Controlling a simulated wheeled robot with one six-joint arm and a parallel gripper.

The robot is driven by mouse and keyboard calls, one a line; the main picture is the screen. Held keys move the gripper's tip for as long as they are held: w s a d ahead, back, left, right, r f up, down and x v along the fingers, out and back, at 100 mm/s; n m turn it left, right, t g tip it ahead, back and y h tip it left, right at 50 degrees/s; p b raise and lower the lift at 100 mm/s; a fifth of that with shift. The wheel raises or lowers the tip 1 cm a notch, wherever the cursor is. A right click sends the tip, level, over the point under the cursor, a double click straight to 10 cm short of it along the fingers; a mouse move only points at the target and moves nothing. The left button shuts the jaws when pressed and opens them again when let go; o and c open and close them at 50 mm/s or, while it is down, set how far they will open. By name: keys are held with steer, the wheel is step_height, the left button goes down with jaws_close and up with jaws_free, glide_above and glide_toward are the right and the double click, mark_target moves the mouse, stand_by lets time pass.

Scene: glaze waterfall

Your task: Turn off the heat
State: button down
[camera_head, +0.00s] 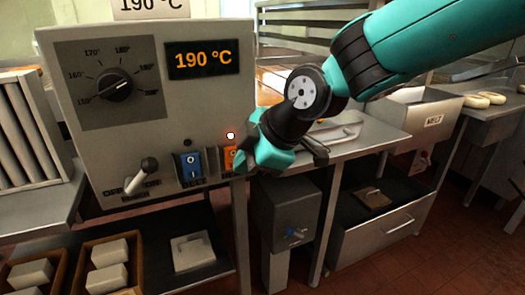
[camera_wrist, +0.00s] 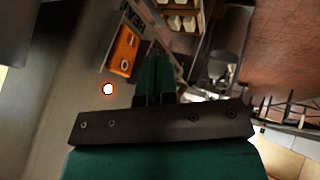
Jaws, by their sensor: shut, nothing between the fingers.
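The orange heat switch (camera_head: 229,158) is a rocker low on the right of the grey control panel (camera_head: 195,115), partly hidden by my gripper in the head view. It shows whole in the wrist view (camera_wrist: 123,50), with "HEAT" lettering beside it. The small lamp (camera_head: 230,135) above it is lit, glowing white with a red rim, also in the wrist view (camera_wrist: 107,89). My gripper (camera_head: 243,161) is shut and empty, just in front of the panel at the switch's right side. In the wrist view, its fingers (camera_wrist: 154,66) point beside the switch. I cannot tell whether they touch it.
A blue belt switch (camera_head: 190,165), a toggle lever (camera_head: 148,168), a dial (camera_head: 118,87) and a display reading 190 °C (camera_head: 203,59) share the panel. A metal counter (camera_head: 365,140) stands to the right. Crates of pale blocks (camera_head: 108,265) stand below.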

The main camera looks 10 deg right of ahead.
mark_target(229, 156)
steer(key=shift+w+a+r, duration=0.15)
steer(key=shift+w+a, duration=0.05)
steer(key=shift+w, duration=0.5)
steer(key=shift+w+a+r, duration=0.15)
steer(key=shift+w, duration=0.55)
steer(key=shift+w+r+p, duration=0.25)
steer(key=shift+r+p, duration=0.1)
steer(key=shift+p, duration=0.75)
steer(key=shift+w+a+f+g, duration=0.1)
steer(key=shift+f+g, duration=0.1)
steer(key=shift+g, duration=0.1)
steer(key=shift+r+p, duration=0.45)
steer(key=shift+r, duration=0.35)
